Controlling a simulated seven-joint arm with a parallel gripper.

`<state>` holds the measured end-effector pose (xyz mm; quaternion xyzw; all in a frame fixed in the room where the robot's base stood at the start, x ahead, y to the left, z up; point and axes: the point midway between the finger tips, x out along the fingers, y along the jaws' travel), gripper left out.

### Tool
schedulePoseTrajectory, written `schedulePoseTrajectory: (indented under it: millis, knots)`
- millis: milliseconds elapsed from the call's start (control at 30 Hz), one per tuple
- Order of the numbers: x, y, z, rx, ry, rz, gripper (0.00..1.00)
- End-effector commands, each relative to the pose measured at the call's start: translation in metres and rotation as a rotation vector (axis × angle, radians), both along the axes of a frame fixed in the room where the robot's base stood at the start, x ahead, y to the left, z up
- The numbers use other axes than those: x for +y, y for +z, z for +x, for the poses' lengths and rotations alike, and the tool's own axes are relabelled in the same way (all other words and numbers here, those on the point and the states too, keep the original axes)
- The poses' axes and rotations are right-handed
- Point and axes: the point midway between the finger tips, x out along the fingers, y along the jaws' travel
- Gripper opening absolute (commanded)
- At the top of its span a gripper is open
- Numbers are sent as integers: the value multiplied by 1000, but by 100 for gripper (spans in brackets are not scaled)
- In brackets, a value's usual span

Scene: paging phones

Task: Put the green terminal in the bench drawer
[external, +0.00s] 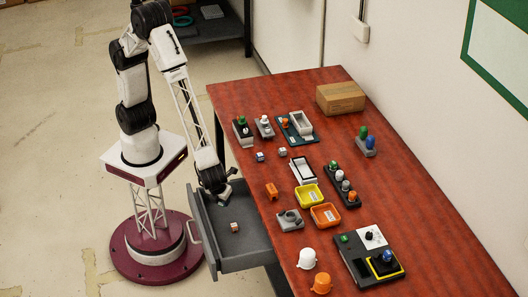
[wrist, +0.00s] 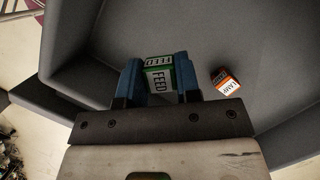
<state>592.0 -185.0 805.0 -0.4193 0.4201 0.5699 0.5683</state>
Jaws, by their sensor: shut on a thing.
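The green terminal (wrist: 158,78) has a white label reading FEED and sits between the blue fingers of my gripper (wrist: 158,72) in the wrist view. My gripper is shut on it. In the external view my gripper (external: 215,187) points down over the back part of the open bench drawer (external: 246,262), and the terminal is hard to make out there. The grey drawer (wrist: 265,45) fills most of the wrist view below the terminal. I cannot tell how high the terminal is above the drawer floor.
An orange block labelled LAMP (wrist: 225,82) lies in the drawer, apart from my gripper; it also shows in the external view (external: 235,227). The red bench top (external: 410,205) beside it holds several devices, a yellow tray (external: 308,196) and an orange tray (external: 325,215).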

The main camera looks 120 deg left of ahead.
Motion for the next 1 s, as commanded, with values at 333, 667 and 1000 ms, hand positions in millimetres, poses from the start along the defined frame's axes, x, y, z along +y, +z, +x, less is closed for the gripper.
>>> schedulePoseTrajectory:
  millis: [333,667,1000]
  knots:
    - [0,-14,0,0,-1,1,5]
    - [0,-25,0,0,-1,0,5]
    - [0,-52,0,0,-1,0,5]
